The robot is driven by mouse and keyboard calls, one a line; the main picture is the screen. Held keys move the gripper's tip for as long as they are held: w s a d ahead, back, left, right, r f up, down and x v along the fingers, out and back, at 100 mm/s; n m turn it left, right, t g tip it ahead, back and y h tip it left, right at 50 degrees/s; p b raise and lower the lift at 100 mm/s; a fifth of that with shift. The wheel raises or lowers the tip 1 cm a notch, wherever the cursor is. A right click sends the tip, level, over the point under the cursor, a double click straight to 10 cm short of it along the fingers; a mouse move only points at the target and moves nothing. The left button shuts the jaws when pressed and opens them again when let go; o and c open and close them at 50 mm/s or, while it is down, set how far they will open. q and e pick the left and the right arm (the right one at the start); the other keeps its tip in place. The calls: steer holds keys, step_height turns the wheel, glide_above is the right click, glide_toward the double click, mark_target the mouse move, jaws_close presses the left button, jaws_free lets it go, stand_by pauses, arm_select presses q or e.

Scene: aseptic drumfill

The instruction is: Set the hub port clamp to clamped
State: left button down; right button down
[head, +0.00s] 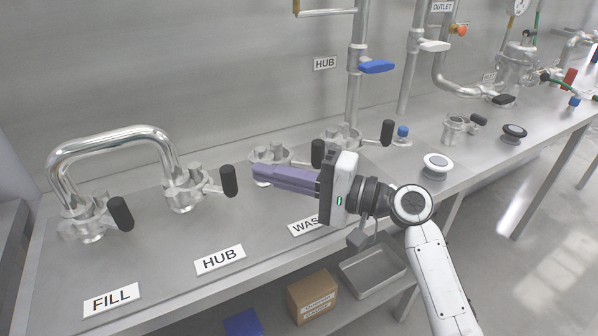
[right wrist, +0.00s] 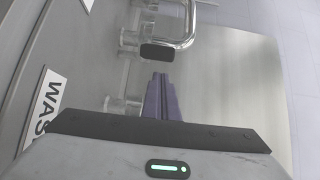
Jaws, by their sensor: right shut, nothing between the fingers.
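The hub port clamp (head: 187,192) is a metal ring clamp behind the HUB label, at the right foot of a bent steel U-pipe (head: 112,138). Its black handle (head: 229,180) sticks out to its right. In the right wrist view the black handle (right wrist: 157,52) lies just beyond my fingertips. My right gripper (head: 258,173) has purple fingers, shut and empty, pointing left toward that handle with a gap between. The fingers pass in front of the waste port (head: 270,154) and partly hide it. My left gripper is not in view.
The fill clamp (head: 86,218) with its own black handle (head: 120,213) stands at the left. Another clamp (head: 343,136) stands behind my gripper, under a pipe with a blue valve handle (head: 376,67). The bench front by the HUB label (head: 219,260) is clear.

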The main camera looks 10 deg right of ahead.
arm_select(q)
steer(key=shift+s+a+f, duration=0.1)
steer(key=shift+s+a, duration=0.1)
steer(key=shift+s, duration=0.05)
arm_select(e)
steer(key=shift+s+a, duration=0.2)
steer(key=shift+a, duration=0.4)
steer(key=shift+s+a, duration=0.15)
steer(key=shift+a, duration=0.4)
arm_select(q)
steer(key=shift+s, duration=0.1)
